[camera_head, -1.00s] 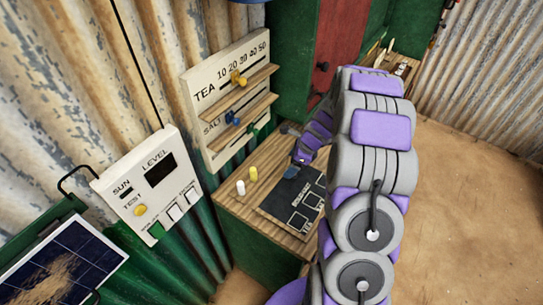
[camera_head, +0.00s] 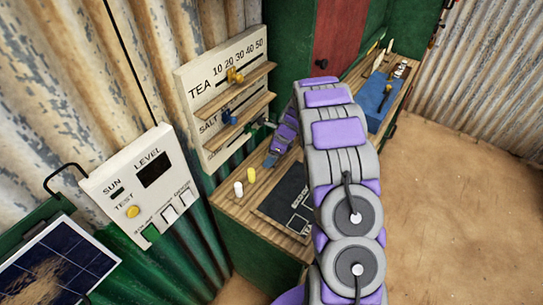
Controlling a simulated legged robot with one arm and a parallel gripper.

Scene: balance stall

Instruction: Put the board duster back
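The board duster (camera_head: 270,161) is a small dark blue-grey block at the tip of my gripper (camera_head: 274,155). My gripper appears shut on it; the fingers are small and partly hidden by my arm. The duster is over the wooden counter (camera_head: 228,195), beyond the far left corner of the black slate (camera_head: 272,205). I cannot tell whether it touches the wood. The slate lies flat with white boxes and lettering, and my arm covers part of it.
A white chalk (camera_head: 239,189) and a yellow chalk (camera_head: 252,175) stand near the duster. The TEA and SALT slider board (camera_head: 203,95) rises close behind. A LEVEL panel (camera_head: 115,185) is at left.

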